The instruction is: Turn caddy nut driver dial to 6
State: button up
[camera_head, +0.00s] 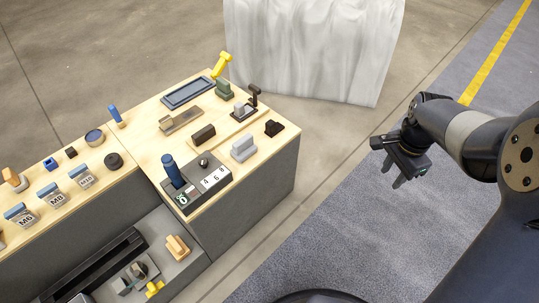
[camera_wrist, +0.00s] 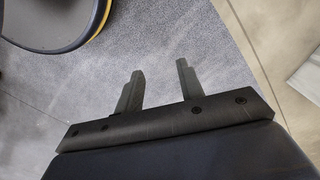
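A dark grey caddy (camera_head: 207,192) sits at the front right of the wooden bench top. A blue-handled driver (camera_head: 172,170) stands upright at its left end. A small dark knob (camera_head: 204,163) is on its back part. White number labels (camera_head: 213,178) show on its top, with 4, 6 and 0 roughly legible. A green-marked label is by the driver's foot. Which way the dial points is too small to tell. My gripper (camera_head: 408,178) is over the floor, well right of the bench. In the wrist view its two fingers (camera_wrist: 160,72) are apart with nothing between them.
Blocks, a blue-grey tray (camera_head: 188,92) and a yellow-handled tool (camera_head: 221,66) lie behind the caddy. A grey block (camera_head: 243,149) stands close to its right. Labelled blocks stand at left, with a lower shelf (camera_head: 190,262) in front. Open floor separates my arm from the bench.

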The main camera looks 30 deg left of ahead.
aim_at(203, 163)
jog(key=j+u, duration=0.45)
jog(key=j, duration=0.3)
jog(key=i+j+u, duration=0.1)
jog(key=j+u, duration=0.35)
jog(key=j, duration=0.35)
